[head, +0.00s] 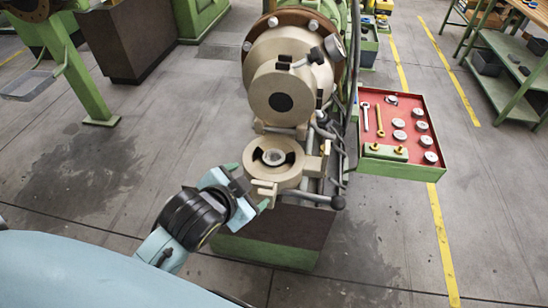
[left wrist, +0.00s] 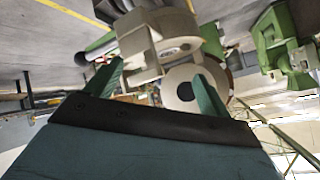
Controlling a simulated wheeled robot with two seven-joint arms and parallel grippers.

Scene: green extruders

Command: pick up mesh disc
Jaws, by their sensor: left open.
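A grey disc (head: 274,157), which may be the mesh disc, lies in the round opening of the swung-out beige ring (head: 291,180) on the extruder. Several grey round discs (head: 399,135) also lie on the red tray. I cannot tell mesh on any of them at this size. My left gripper (head: 249,187) is open and empty, just left of and in front of the beige ring. In the left wrist view its two green fingers (left wrist: 160,77) are spread apart, with the beige ring (left wrist: 140,45) beyond them. My right gripper is not in view.
The extruder's beige head (head: 285,85) with a dark bore stands behind the ring. A red tray (head: 435,160) with a green edge holds wrenches (head: 379,120) and a green block (head: 385,152). A lever with a dark knob (head: 337,202) sticks out right of the ring.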

